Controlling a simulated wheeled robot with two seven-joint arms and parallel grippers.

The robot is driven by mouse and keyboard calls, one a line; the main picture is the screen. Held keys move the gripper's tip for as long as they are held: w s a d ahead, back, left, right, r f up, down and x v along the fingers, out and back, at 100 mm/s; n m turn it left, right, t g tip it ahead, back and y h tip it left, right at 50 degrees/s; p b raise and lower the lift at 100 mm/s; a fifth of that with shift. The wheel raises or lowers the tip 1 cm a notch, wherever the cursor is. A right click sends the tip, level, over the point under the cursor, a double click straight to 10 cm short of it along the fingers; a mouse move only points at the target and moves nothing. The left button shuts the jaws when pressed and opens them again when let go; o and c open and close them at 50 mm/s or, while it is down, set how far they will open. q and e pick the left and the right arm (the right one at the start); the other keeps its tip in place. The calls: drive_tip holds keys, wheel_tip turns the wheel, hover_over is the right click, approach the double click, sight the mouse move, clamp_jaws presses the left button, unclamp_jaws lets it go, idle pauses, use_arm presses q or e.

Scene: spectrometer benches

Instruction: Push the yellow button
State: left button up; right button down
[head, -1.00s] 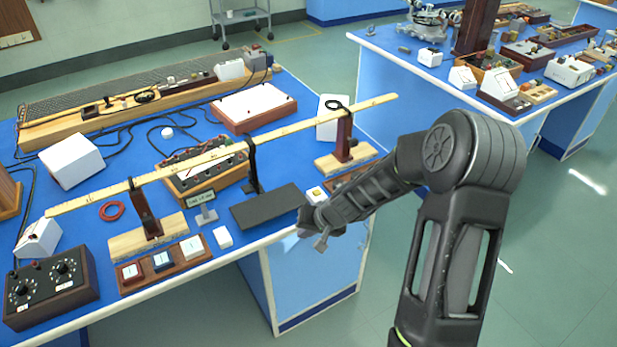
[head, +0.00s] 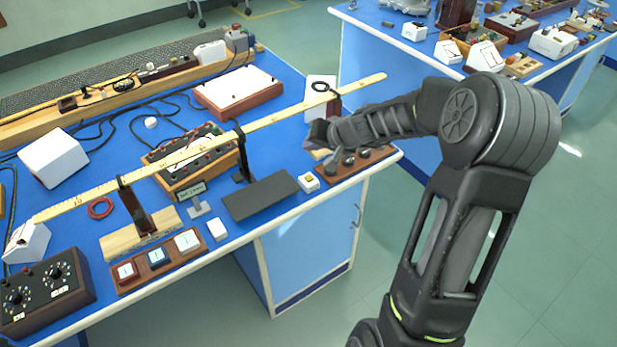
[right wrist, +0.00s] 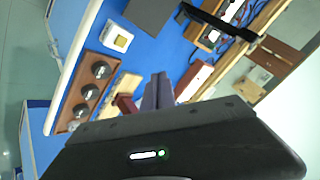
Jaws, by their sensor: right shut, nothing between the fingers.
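The yellow button (head: 309,181) is a small white box with a yellow square on top. It sits near the table's front edge, between a dark flat pad and a wooden board with round knobs. It also shows in the right wrist view (right wrist: 117,37), at upper left. My right gripper (head: 317,137) is above the table, past the button on its far side in the head view and apart from it. Its fingers (right wrist: 158,92) are shut and empty in the right wrist view. My left gripper is not in view.
The knob board (head: 352,165) lies right of the button, below my right forearm. The dark pad (head: 260,197) lies to its left. A long wooden ruler (head: 215,150) on stands crosses the table behind. A row of square switches (head: 157,258) lies at the front left.

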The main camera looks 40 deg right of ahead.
drive_tip(key=b, duration=0.6)
hover_over(311, 182)
wheel_tip(311, 182, down, 7)
drive_tip(key=shift+w+d+f, duration=0.1)
drive_tip(key=shift+f, duration=0.1)
drive_tip(key=shift+f+b, duration=0.55)
drive_tip(key=shift+f, duration=0.05)
idle(1.1)
drive_tip(key=shift+f+b, duration=0.45)
drive_tip(key=shift+b, duration=0.2)
drive_tip(key=shift+f+b, duration=0.45)
drive_tip(key=shift+b, duration=0.2)
idle(0.6)
drive_tip(key=shift+r, duration=0.1)
drive_tip(key=shift+r+p, duration=0.65)
drive_tip(key=shift+r, duration=0.15)
